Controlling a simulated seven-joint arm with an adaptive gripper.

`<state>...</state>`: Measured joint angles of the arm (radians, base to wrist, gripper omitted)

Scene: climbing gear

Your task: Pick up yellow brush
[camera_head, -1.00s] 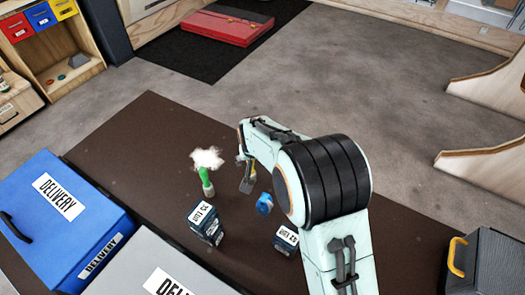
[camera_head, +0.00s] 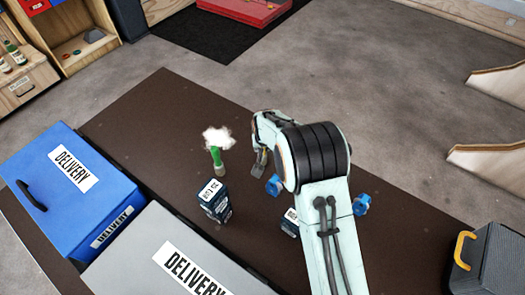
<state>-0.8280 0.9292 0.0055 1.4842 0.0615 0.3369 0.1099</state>
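I cannot clearly make out a yellow brush in the current view. A green-handled thing with a fluffy white top (camera_head: 216,140) stands on the dark brown table, left of my arm. My gripper (camera_head: 260,168) is low over the table, just right of it. My own arm covers much of the gripper, and whether its fingers are open or shut does not show.
A dark labelled box (camera_head: 214,201) stands left of my arm; another (camera_head: 290,223) is partly behind it. A blue delivery box (camera_head: 112,198) and a grey one (camera_head: 150,225) fill the near left. A grey case (camera_head: 490,265) with a yellow handle stands at right. The table's far left is clear.

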